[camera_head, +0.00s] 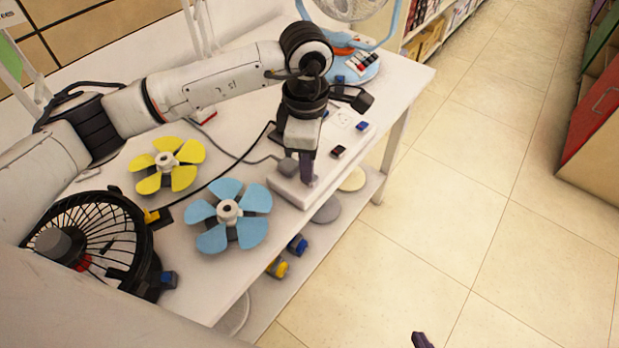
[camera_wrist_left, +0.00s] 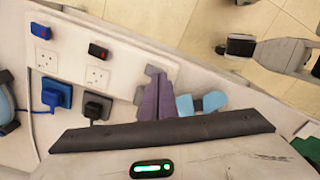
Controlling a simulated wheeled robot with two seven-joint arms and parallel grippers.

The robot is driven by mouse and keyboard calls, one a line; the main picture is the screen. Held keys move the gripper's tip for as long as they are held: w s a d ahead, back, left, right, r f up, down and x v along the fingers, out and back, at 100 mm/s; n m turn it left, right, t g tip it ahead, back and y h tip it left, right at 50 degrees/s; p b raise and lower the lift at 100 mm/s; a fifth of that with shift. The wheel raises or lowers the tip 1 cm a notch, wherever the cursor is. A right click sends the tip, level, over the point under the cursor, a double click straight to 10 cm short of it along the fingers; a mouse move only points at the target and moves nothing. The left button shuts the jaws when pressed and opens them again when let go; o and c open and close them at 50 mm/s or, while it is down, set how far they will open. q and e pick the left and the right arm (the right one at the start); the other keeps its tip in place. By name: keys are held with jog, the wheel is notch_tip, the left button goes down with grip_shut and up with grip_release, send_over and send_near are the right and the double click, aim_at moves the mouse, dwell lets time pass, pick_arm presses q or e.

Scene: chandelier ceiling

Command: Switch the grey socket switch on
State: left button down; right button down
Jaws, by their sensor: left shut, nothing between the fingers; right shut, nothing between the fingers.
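A white socket strip (camera_head: 281,193) lies along the table's right edge. In the wrist view the strip (camera_wrist_left: 68,58) shows a blue switch (camera_wrist_left: 41,31) and a dark switch with a red mark (camera_wrist_left: 98,50), each beside a socket. A blue plug (camera_wrist_left: 56,95) and a dark grey plug (camera_wrist_left: 97,107) are near it. In the head view a grey plug (camera_head: 288,167) is beside my left gripper (camera_head: 307,178). This gripper is shut and empty, pointing down at the strip's near end; contact is unclear. I cannot clearly identify the grey switch; the fingers (camera_wrist_left: 157,92) may hide it. My right gripper (camera_head: 420,340) is shut over the floor.
A yellow fan rotor (camera_head: 165,164), a light-blue rotor (camera_head: 229,213) and a black fan (camera_head: 100,240) are on the white table (camera_head: 215,292). A light-blue fan base (camera_head: 357,68) is at the back. Cables cross the tabletop.

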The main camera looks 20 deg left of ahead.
pick_arm(q)
jog(key=shift+f+b, duration=0.6)
jog(key=shift+f, duration=0.2)
jog(key=shift+r, duration=0.15)
jog(key=shift+r+p, duration=1.9)
jog(key=shift+r, duration=1.55)
jog(key=shift+f, duration=0.1)
